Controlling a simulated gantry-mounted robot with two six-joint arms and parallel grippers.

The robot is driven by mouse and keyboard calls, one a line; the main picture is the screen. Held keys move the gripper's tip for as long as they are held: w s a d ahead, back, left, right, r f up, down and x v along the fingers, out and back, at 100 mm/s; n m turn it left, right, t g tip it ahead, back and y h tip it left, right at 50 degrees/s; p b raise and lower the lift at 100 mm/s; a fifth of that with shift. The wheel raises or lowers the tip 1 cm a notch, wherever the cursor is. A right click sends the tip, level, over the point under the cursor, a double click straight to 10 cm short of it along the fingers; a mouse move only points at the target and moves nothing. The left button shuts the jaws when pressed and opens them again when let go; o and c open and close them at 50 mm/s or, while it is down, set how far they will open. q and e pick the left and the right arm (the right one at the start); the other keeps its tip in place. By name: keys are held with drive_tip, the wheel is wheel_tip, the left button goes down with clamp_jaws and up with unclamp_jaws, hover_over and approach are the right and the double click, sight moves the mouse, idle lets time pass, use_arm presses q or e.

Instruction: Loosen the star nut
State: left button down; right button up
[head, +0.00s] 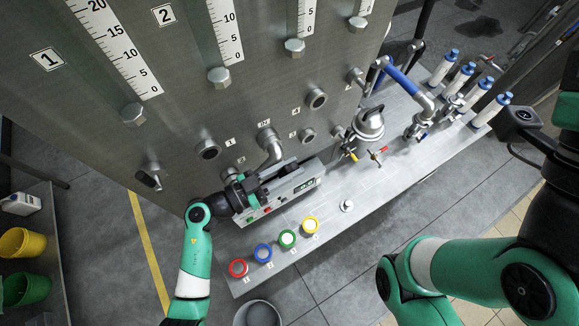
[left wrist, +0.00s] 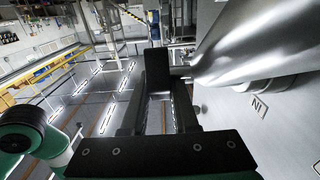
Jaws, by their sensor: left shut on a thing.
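My left gripper (head: 262,188) is at the pump unit (head: 294,184) on the steel bench, just below the bent steel pipe (head: 270,146) that comes out of the wall at the IN label. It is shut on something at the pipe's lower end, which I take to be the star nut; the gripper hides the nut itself. In the left wrist view the dark fingers (left wrist: 158,75) reach forward beside the shiny pipe (left wrist: 250,45), and no nut shows clearly. My right arm bends in at the lower right of the head view; its gripper is not seen.
A steel vessel (head: 368,124) and several white cartridges (head: 464,78) stand farther right. A grey bucket (head: 257,314) is on the floor. The bench middle is mostly clear.

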use_arm(q)
drive_tip(key=t+h+b, duration=0.1)
drive_tip(key=h+b, duration=0.1)
drive_tip(key=b, duration=0.1)
drive_tip(key=shift+f+b, duration=0.4)
drive_tip(key=shift+s+a+r, duration=0.1)
drive_tip(key=shift+r, duration=0.05)
drive_tip(key=shift+r+h, duration=0.25)
drive_tip(key=shift+h, duration=0.05)
drive_tip(key=shift+t, duration=0.3)
drive_tip(key=c, duration=0.7)
unclamp_jaws()
drive_tip(key=b+v, duration=0.1)
drive_tip(key=v, duration=1)
drive_tip(key=shift+s+a, duration=0.1)
drive_tip(key=shift+a, duration=0.25)
